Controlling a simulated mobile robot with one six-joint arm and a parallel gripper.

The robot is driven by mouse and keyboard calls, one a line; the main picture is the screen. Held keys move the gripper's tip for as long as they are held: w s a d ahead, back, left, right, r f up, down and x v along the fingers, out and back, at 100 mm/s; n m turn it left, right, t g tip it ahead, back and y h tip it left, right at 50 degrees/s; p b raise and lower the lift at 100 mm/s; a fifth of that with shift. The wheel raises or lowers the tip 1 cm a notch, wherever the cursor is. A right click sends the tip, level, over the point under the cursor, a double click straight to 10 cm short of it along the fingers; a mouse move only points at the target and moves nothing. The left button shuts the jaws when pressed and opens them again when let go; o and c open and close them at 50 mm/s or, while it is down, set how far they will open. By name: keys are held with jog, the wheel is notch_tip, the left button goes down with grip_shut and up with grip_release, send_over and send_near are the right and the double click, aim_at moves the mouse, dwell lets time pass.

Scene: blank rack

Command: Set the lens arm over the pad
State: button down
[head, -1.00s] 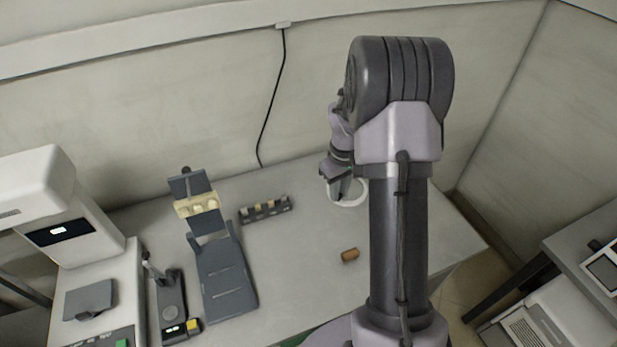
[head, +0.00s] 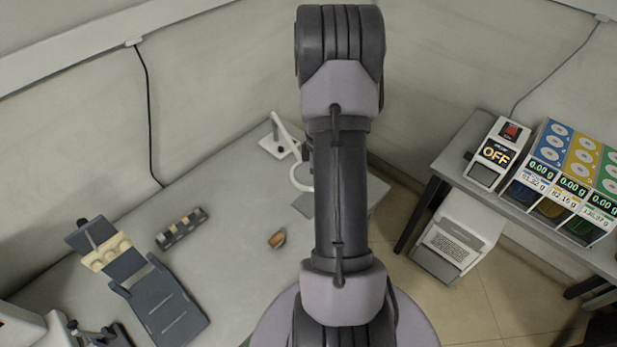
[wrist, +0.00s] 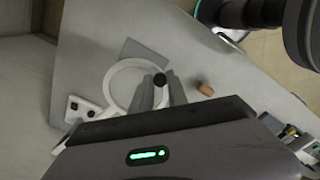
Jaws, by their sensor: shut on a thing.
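The lens arm is a white ring (wrist: 113,86) on a white stand with a flat base (wrist: 82,110). In the head view its ring (head: 293,178) is partly hidden by my arm, with the base (head: 272,147) behind it. A round black knob (wrist: 160,80) sits at the ring's right side in the wrist view. My gripper (wrist: 163,88) is shut on this knob. The grey pad (wrist: 143,51) lies flat on the table, beyond the ring in the wrist view; the ring appears to overlap its near edge. The pad (head: 302,206) is partly hidden in the head view.
A small brown block (head: 277,238) lies on the table, also in the wrist view (wrist: 205,89). A dark rack (head: 181,228) and a grey stand with a cream holder (head: 155,295) are at left. A side bench with dispensers (head: 565,175) is at right.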

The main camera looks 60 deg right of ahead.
jog(key=shift+d, duration=0.1)
dwell(0.3)
jog(key=c, duration=1.3)
grip_release()
notch_tip(320, 180, up, 18)
jog(key=p, duration=0.3)
jog(key=shift+f+p, duration=0.25)
jog(key=shift+p, duration=0.15)
